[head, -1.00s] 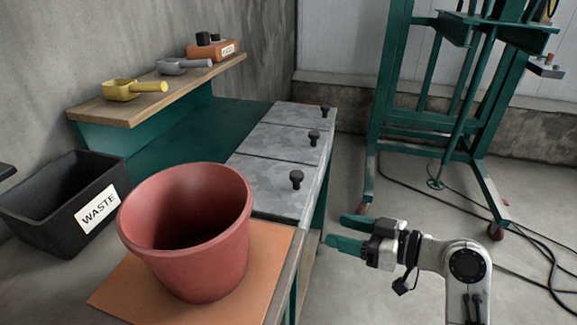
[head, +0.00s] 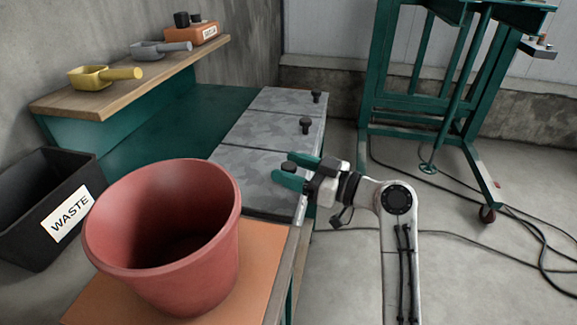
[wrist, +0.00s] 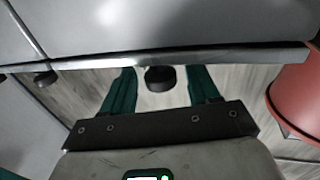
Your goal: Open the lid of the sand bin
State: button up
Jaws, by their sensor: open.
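Three grey mottled metal lids lie in a row on the green bench, each with a black knob. No label shows which one covers the sand. The near lid (head: 238,168) has its knob (wrist: 160,79) mostly hidden by my gripper in the head view. My gripper (head: 284,167) is open at the near lid's right side, green fingers pointing left. In the wrist view the knob shows between the two fingers (wrist: 160,88), with a gap on each side. The middle lid (head: 262,128) and far lid (head: 290,100) look flat and shut.
A red bucket (head: 165,230) stands on an orange board close in front of the near lid. A black WASTE bin (head: 40,215) is at left. A wooden shelf (head: 130,85) holds scoops. A green frame (head: 400,105) stands behind; cables cross the floor at right.

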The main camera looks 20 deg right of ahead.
jog(key=shift+w+a, duration=0.35)
grip_shut()
dwell(0.4)
